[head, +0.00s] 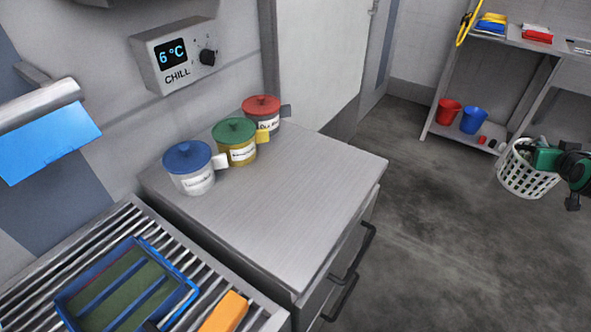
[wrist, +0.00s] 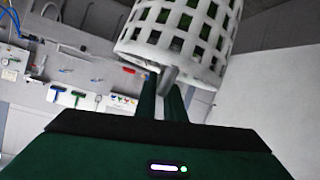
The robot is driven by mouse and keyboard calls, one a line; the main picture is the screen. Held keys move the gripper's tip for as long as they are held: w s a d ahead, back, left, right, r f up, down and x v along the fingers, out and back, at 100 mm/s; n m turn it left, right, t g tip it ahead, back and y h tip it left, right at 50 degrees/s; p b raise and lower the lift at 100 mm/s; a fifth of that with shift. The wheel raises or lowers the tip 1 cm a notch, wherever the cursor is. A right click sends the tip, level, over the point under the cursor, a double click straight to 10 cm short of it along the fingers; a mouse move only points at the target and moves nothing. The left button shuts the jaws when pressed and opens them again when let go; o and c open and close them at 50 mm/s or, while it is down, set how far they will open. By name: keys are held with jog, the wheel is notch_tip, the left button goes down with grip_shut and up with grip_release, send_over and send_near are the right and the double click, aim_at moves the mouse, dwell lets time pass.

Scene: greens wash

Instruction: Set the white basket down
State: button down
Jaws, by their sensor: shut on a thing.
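The white basket (head: 522,177) is a round lattice basket at the right of the head view. My green gripper (head: 550,158) is at its right side, near the rim. In the wrist view, the basket (wrist: 182,32) fills the top middle, and dark green shows through its holes. My gripper's two fingers (wrist: 163,88) reach up to it and are shut on a small grey part at its edge. The basket appears held in the air, with grey floor behind it in the head view. Its height above the floor is hard to tell.
A steel counter (head: 290,215) holds blue-, green- and red-lidded pots. A blue tray (head: 187,297) and an orange block (head: 224,312) are on the slatted rack at lower left. A shelf unit with red and blue buckets (head: 473,120) stands behind the basket. Open floor (head: 430,250) lies between.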

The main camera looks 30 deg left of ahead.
jog(key=s+a+r+n+g+y, duration=0.15)
jog(key=s+a, duration=0.25)
jog(key=a, duration=0.8)
jog(key=s+a+r+n+y, duration=0.2)
jog(key=s+a+r+y, duration=0.15)
jog(key=a, duration=0.85)
jog(key=s+a+r+n+y, duration=0.15)
jog(key=s+a, duration=0.35)
jog(key=a, duration=0.7)
jog(key=s+a+r+n+g+y, duration=0.2)
jog(key=s+a+r+n, duration=0.15)
jog(key=s+a, duration=1)
jog(key=s+a+r+n+g+y, duration=0.35)
jog(key=s+a, duration=0.55)
jog(key=s, duration=0.9)
jog(key=w+d+f+h, duration=0.1)
jog(key=w+d+f, duration=0.3)
jog(key=w+f, duration=0.6)
jog(key=shift+w+f+m+t, duration=0.2)
jog(key=shift+f+m+t, duration=0.1)
jog(key=shift+f+t, duration=0.15)
jog(key=shift+f, duration=0.15)
jog(key=c, duration=1.8)
grip_release()
jog(key=shift+c, duration=0.2)
